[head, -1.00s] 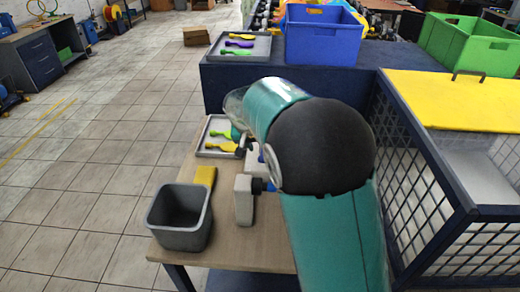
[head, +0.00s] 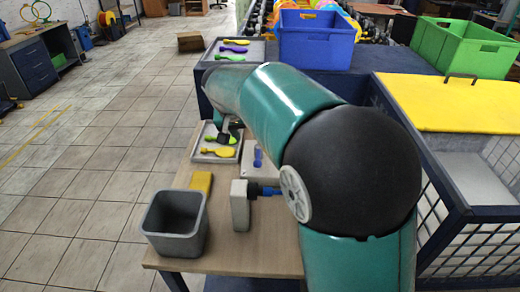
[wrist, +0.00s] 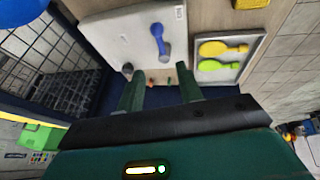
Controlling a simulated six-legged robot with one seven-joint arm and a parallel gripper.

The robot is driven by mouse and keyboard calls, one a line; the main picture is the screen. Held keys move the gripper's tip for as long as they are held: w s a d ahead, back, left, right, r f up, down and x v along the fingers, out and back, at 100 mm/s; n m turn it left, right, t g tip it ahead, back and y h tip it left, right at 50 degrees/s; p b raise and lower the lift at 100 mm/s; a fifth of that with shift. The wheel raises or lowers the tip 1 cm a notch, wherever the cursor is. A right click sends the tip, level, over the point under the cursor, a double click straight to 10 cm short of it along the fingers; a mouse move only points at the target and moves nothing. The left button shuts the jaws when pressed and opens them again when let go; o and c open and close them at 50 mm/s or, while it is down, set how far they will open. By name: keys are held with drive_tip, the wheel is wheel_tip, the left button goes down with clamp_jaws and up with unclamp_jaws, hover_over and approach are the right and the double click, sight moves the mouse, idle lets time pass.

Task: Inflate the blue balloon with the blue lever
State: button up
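The blue lever (wrist: 158,38) stands on a pale box (wrist: 120,35) in the wrist view. It also shows in the head view (head: 258,157), left of my arm. My gripper (wrist: 160,88) is open and empty, its two green fingers apart, below the lever in the wrist view. In the head view the gripper is partly hidden by my arm. A rounded blue shape (wrist: 20,10), probably the blue balloon, is cut off at the top left corner of the wrist view. A grey block with a blue nozzle (head: 265,190) stands on the table; the nozzle's right end is hidden.
A tray (head: 200,157) with green and yellow balloons lies beside the pale box. A grey bin (head: 175,222) and a yellow block (head: 201,181) stand at the table's left. A blue crate (head: 316,40) and green crate (head: 462,48) are behind. A mesh cage (head: 460,230) stands right.

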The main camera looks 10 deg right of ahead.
drive_tip(key=shift+d, duration=0.1)
drive_tip(key=g+y, duration=0.3)
drive_tip(key=y, duration=0.1)
hover_over(258, 158)
drive_tip(key=s+d, duration=0.1)
drive_tip(key=d, duration=0.2)
drive_tip(key=y, duration=0.1)
drive_tip(key=shift+g, duration=0.3)
drive_tip(key=a+f, duration=0.1)
drive_tip(key=f, duration=0.7)
drive_tip(key=w+a+f, duration=0.1)
drive_tip(key=f, duration=0.3)
drive_tip(key=shift+a+f, duration=0.25)
drive_tip(key=shift+a, duration=0.05)
clamp_jaws()
